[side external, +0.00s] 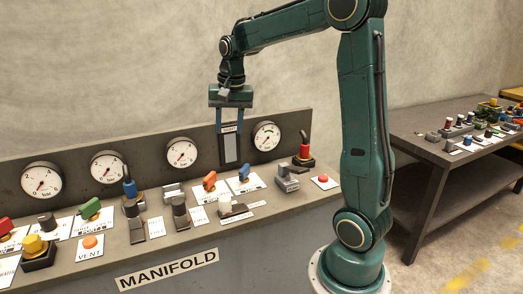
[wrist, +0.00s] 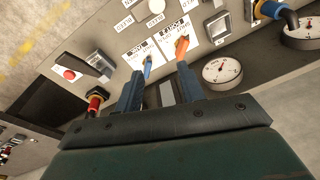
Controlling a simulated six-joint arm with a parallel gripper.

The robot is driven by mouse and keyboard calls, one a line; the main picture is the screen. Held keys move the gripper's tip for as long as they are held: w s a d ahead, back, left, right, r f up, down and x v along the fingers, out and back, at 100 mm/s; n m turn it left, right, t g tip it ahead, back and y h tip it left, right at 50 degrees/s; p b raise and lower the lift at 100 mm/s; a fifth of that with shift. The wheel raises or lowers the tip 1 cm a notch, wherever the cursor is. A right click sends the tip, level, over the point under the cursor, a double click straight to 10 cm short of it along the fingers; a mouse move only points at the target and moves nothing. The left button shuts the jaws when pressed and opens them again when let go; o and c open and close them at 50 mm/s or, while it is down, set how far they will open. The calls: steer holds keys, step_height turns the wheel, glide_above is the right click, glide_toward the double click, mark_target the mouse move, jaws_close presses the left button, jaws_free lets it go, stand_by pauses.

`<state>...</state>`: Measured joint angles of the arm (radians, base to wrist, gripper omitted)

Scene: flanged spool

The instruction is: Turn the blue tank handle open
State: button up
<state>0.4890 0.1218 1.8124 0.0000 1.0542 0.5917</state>
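A small blue handle (side external: 244,173) sits on a white labelled card on the sloped bench panel, right of an orange handle (side external: 209,181). In the wrist view the blue handle (wrist: 147,66) shows just beyond the left fingertip, and the orange handle (wrist: 182,46) beyond the right one. A second blue piece (side external: 130,188) with a dark hose stands further left. My gripper (side external: 232,132) hangs fingers down, well above the panel; its fingers (wrist: 160,72) are apart with nothing held between them.
Several gauges, such as the one at right (side external: 267,136), line the upright back board behind the handles. A red hose fitting (side external: 304,152) and a red button (side external: 323,178) lie to the right. Grey switches (side external: 180,213) and a green handle (side external: 90,208) crowd the panel's left.

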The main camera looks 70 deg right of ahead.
mark_target(244, 167)
steer(key=w+d+f+m+g, duration=0.1)
steer(key=d+f+m, duration=0.4)
steer(key=d, duration=0.8)
step_height(244, 167, down, 3)
steer(key=shift+w+d+f+m+g+y, duration=0.2)
steer(key=shift+w+d+m+g+y, duration=0.15)
steer(key=shift+w, duration=0.2)
steer(key=shift+f, duration=0.15)
step_height(244, 167, down, 14)
steer(key=shift+r, duration=0.25)
jaws_close()
